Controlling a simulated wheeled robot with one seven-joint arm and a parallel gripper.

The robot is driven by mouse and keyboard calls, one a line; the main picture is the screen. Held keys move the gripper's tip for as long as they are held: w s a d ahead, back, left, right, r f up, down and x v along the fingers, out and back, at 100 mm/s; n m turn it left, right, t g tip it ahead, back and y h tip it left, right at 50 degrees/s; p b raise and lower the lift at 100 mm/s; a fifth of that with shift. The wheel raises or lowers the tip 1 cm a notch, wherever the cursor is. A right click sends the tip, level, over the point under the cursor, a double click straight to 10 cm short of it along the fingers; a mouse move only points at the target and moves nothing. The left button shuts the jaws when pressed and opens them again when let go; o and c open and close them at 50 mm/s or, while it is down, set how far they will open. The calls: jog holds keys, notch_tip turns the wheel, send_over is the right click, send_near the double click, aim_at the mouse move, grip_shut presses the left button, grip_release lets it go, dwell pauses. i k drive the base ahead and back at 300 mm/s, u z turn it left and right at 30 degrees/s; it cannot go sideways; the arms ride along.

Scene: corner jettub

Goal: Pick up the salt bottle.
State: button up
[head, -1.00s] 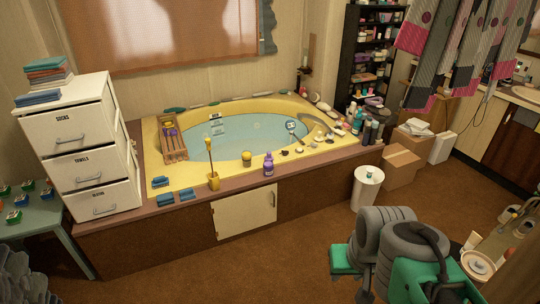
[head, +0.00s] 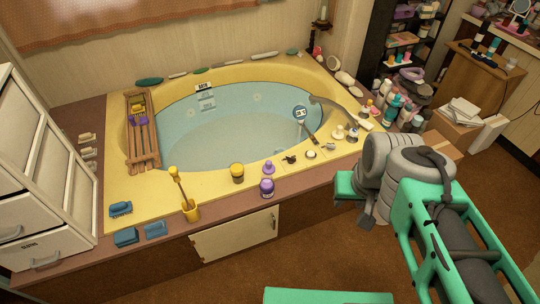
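The fingers cannot be made out, and nothing is seen held.
The filled tub (head: 170,184) lies behind the bottle. Small items and a showerhead crowd the right rim. White drawers (head: 40,170) stand at the left edge. Open brown floor lies in front.

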aim_at(266, 183)
jog(key=i, duration=0.85)
jog(key=u, duration=3.8)
jog(key=k, duration=1.2)
jog(key=u, duration=0.4)
